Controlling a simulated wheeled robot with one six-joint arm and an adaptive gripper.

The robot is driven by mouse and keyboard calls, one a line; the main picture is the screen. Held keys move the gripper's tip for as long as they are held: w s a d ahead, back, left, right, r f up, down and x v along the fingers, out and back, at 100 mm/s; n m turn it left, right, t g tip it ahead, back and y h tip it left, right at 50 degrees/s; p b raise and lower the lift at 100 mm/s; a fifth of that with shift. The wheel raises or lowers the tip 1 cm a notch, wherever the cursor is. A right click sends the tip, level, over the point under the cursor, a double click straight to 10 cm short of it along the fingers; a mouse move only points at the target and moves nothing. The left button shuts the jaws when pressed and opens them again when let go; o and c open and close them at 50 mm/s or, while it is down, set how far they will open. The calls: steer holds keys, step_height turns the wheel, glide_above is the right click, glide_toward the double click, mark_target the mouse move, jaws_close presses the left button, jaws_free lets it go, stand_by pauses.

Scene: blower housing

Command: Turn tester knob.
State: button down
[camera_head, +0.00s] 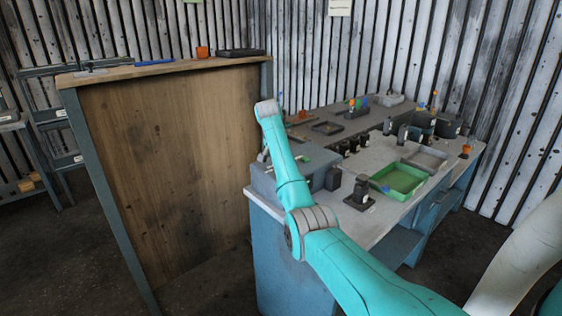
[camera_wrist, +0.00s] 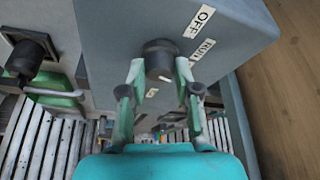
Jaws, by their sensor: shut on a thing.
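The tester is a grey box (camera_wrist: 225,30) with a black round knob (camera_wrist: 158,52) on its face, seen close in the wrist view. White labels reading OFF and RUN sit on the box to the right of the knob. My gripper (camera_wrist: 160,68) has one finger on each side of the knob and is shut on it. In the head view the tester box (camera_head: 263,182) stands at the left end of the workbench, partly behind my arm. The knob and gripper cannot be made out there.
The grey-topped workbench (camera_head: 385,222) holds a green tray (camera_head: 400,179), a black device (camera_head: 359,193) and several dark parts and bins. A tall wooden panel (camera_head: 165,165) stands close to the left of the tester. A black fixture (camera_wrist: 28,58) shows at left in the wrist view.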

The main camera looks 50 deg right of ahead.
steer(key=c, duration=0.8)
jaws_free()
steer(key=shift+c, duration=0.2)
steer(key=v, duration=1.2)
